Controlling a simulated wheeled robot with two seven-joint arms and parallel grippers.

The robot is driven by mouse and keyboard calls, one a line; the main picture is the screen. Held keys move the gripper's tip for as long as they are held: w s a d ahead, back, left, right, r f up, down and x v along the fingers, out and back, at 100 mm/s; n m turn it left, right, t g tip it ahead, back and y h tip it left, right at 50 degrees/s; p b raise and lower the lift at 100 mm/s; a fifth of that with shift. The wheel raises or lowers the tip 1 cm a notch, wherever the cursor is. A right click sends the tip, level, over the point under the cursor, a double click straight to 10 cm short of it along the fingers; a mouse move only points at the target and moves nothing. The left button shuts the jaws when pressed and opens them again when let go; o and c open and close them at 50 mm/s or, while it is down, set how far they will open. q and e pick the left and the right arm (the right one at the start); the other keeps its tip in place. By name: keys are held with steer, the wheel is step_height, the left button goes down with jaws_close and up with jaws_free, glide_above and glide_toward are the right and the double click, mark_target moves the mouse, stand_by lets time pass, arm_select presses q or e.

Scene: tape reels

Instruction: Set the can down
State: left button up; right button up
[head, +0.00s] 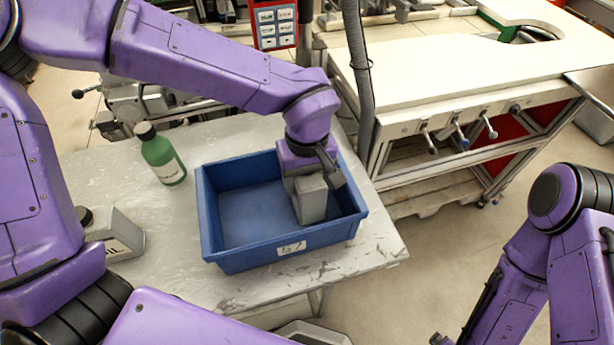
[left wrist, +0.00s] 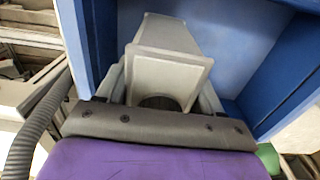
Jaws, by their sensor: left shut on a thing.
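A light grey, box-shaped can (head: 312,199) is in the right part of the blue crate (head: 283,256). My left gripper (head: 309,178) reaches down into the crate from above and is shut on the can. In the left wrist view the can (left wrist: 170,62) sits between the two fingers, with blue crate walls around it. I cannot tell whether its bottom touches the crate floor. Of my right arm only links show at the right edge; its gripper is out of view.
The crate stands on a worn grey table (head: 183,236). A green bottle (head: 161,156) and another grey can with a dark cap (head: 117,235) stand left of it. A grey hose (head: 359,70) hangs behind it. The crate's left part is empty.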

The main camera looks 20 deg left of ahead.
arm_select(q)
steer(key=shift+s, duration=0.15)
steer(key=o, duration=1.3)
steer(key=shift+f, duration=0.1)
step_height(320, 180, up, 12)
steer(key=shift+r+p, duration=0.25)
steer(key=shift+p, duration=0.15)
